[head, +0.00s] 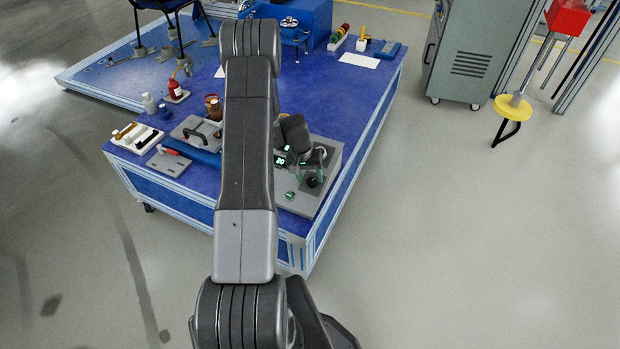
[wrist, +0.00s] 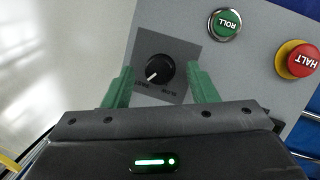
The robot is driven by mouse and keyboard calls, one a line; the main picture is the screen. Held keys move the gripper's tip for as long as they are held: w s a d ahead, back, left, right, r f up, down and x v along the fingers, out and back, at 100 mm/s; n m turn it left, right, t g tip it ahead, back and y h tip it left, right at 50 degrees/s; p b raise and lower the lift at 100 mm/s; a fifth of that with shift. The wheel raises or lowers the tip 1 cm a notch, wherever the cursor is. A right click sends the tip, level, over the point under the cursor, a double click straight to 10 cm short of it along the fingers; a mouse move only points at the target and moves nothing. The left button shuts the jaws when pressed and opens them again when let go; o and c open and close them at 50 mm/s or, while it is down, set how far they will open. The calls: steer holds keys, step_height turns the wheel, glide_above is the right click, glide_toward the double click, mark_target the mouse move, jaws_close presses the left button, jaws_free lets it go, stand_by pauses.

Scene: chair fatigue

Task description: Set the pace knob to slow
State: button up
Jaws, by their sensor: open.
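The pace knob (wrist: 155,69) is a round black dial with a pale pointer mark, on a dark square plate of the grey control panel. In the wrist view the pointer aims to the lower left, toward a label at the plate's lower left that is hard to read; a label that looks like SLOW is at the lower middle. My gripper (wrist: 160,86) is open, with one green finger on each side of the knob and gaps between. In the head view my gripper (head: 313,167) is over the grey control box (head: 331,166), beside a black knob (head: 312,182).
A green ROLL button (wrist: 225,24) and a red HALT button (wrist: 300,60) on a yellow base sit right of the knob. The blue table (head: 350,112) also bears a grey plate with a handle (head: 197,133), a tray (head: 136,137) and bottles.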

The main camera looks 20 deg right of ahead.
steer(key=shift+f, duration=0.4)
steer(key=shift+c, duration=0.2)
steer(key=c, duration=0.9)
steer(key=shift+c, duration=0.2)
